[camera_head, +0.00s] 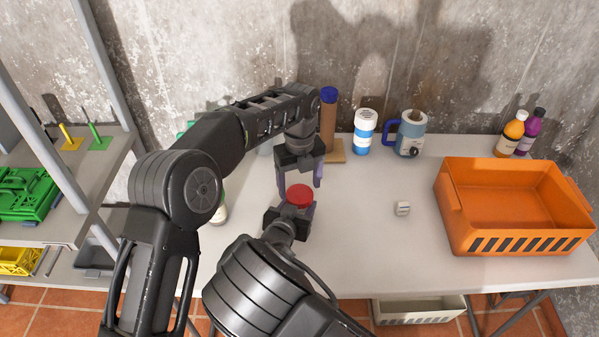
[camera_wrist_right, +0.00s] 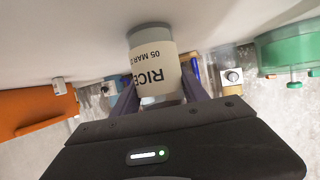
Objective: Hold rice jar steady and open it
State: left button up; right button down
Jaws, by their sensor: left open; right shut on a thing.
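The rice jar has a red lid (camera_head: 299,194) and stands near the front middle of the table in the head view. Its pale label reading RICE (camera_wrist_right: 153,72) shows upside down in the right wrist view. My right gripper (camera_head: 291,212) is shut on the jar's body, with one finger on each side in the wrist view (camera_wrist_right: 160,92). My left gripper (camera_head: 300,186) points down over the jar, open, with its fingers apart on either side of the red lid. Whether they touch the lid I cannot tell. The jar's body is mostly hidden in the head view.
An orange crate (camera_head: 455,205) stands at the right, with a small grey block (camera_head: 402,208) left of it. A blue-capped brown cylinder (camera_head: 328,125), a blue-and-white container (camera_head: 365,133), a blue-handled mug (camera_head: 411,135) and two bottles (camera_head: 513,132) line the back. The table between block and crate is clear.

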pick_arm(q)
jog(key=shift+f, duration=1.1)
